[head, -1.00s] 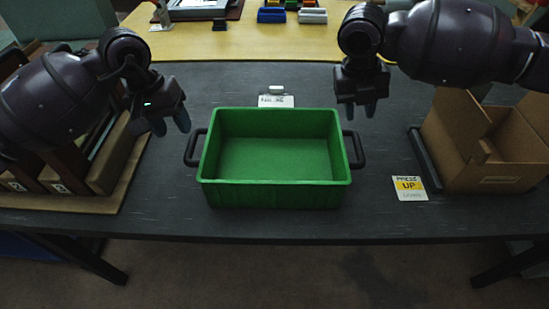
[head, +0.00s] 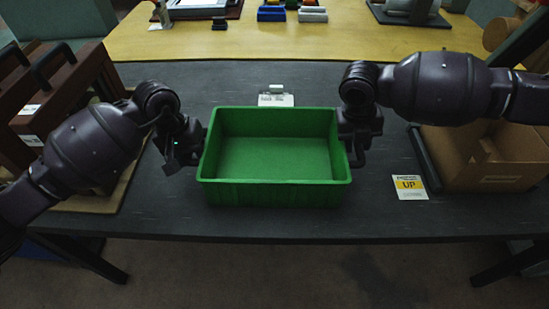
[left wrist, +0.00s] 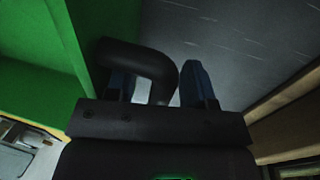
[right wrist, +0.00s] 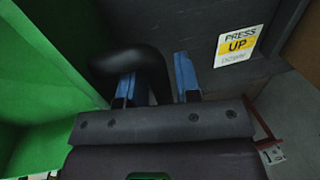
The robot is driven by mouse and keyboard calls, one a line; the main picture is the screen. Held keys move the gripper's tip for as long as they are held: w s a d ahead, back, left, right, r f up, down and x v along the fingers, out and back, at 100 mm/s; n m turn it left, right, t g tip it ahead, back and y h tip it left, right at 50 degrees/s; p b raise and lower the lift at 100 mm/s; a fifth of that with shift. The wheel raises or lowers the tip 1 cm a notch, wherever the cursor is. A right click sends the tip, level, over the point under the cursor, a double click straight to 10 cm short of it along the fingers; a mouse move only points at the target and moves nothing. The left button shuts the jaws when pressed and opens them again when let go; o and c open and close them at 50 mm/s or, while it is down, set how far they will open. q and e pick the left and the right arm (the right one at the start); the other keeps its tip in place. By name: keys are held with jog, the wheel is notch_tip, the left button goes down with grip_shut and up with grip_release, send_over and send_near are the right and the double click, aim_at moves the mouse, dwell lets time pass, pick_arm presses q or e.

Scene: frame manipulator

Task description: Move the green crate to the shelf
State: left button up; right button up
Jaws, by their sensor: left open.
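The green crate (head: 274,194) is empty and sits on the dark table, with a black handle on each side. My left gripper (head: 184,150) is at the left handle. In the left wrist view that handle (left wrist: 140,58) passes between the open blue-tipped fingers (left wrist: 160,88). My right gripper (head: 358,148) is at the right handle (head: 361,158). In the right wrist view the black handle (right wrist: 130,62) runs between its blue-tipped fingers (right wrist: 156,85); whether they press on it is unclear. The shelf cannot be made out.
A cardboard box (head: 490,165) stands at right, near a "PRESS UP" label (head: 410,187). Brown cases (head: 60,85) stand at left. A white label (head: 276,99) lies behind the crate. A yellow table (head: 290,40) with several items is beyond.

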pick_arm(q)
jog(key=c, duration=0.6)
pick_arm(e)
grip_shut()
pick_arm(q)
grip_shut()
jog(key=shift+r, duration=0.1)
pick_arm(e)
jog(key=shift+r, duration=0.1)
